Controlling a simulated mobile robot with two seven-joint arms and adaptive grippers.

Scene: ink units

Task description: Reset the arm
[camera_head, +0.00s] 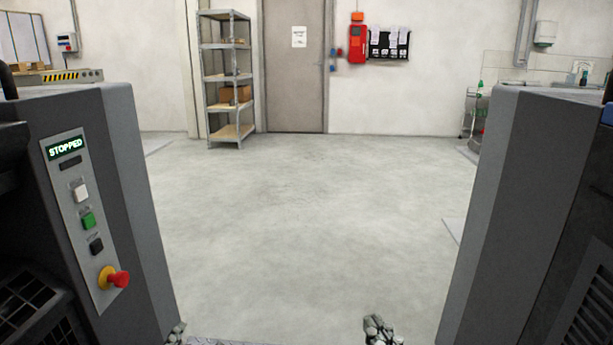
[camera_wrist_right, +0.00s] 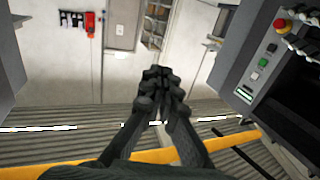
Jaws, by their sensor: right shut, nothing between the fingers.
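My right gripper (camera_head: 381,330) shows at the bottom edge of the head view, right of the middle, over the grey floor. It also fills the middle of the right wrist view (camera_wrist_right: 161,82), where its dark fingertips meet and hold nothing. A small part of my left gripper (camera_head: 176,333) shows at the bottom edge of the head view, beside the left machine. Most of it is out of the picture, so its fingers cannot be judged.
A grey machine (camera_head: 128,150) stands at the left, with a control panel (camera_head: 73,172) reading STOPPED. Another grey machine (camera_head: 485,200) stands at the right. The floor (camera_head: 300,220) between them is clear. A shelf rack (camera_head: 226,95) and a door (camera_head: 296,85) are at the back.

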